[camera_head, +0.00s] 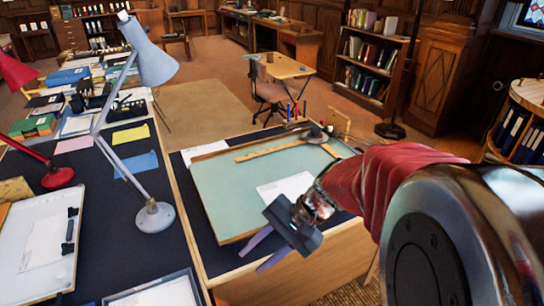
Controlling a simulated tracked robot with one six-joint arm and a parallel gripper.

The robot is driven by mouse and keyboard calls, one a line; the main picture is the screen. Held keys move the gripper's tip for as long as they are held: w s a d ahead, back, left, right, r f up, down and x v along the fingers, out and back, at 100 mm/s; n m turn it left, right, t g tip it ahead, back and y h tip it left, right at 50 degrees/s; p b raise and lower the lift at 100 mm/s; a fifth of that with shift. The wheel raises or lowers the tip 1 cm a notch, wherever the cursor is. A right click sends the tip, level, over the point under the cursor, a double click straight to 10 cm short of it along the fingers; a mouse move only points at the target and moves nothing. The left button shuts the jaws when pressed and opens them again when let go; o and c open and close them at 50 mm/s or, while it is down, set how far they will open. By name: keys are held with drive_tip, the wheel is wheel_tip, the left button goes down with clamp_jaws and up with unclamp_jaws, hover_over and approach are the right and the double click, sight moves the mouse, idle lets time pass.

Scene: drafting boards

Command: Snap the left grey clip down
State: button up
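A pale green drafting board (225,195) with a wooden rim lies on the middle desk, with a white sheet (285,188) near its front. My gripper (253,261) hangs over the front edge of this board, right of the picture's middle. Its two purplish fingers are apart, with nothing seen between them. I cannot make out a grey clip on this board; my gripper and arm cover part of its front and right side. A small dark grey object (318,134) sits at the board's far right edge, too small to identify.
A wooden ruler (270,151) lies across the board. A grey desk lamp (154,216) stands on the left desk, near a whiteish board (35,270) with dark clip-like pieces (70,230). A red lamp (57,177) stands further left. My arm fills the right side.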

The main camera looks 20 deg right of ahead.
drive_tip(key=w+d+f+m+t+y, duration=0.1)
drive_tip(key=w+d+f+m+t, duration=0.1)
drive_tip(key=w+d+m+t, duration=0.3)
drive_tip(key=w+d+f+m+t+y, duration=0.1)
drive_tip(key=d+f+m, duration=0.1)
drive_tip(key=d+m, duration=0.35)
drive_tip(key=w+d+f+m+t, duration=0.2)
drive_tip(key=w+d+m+t, duration=0.15)
drive_tip(key=d, duration=0.35)
drive_tip(key=s+d+f+m+t+h, duration=0.2)
drive_tip(key=d+f+m+t+h, duration=0.1)
drive_tip(key=d, duration=0.7)
drive_tip(key=s+d+f+m+t+h, duration=0.3)
drive_tip(key=d+f+m+h, duration=0.3)
drive_tip(key=d+m, duration=0.2)
drive_tip(key=shift+d, duration=0.9)
drive_tip(key=w, duration=1.3)
drive_tip(key=shift+w+a, duration=0.25)
drive_tip(key=shift+w, duration=0.15)
drive_tip(key=shift+c, duration=0.5)
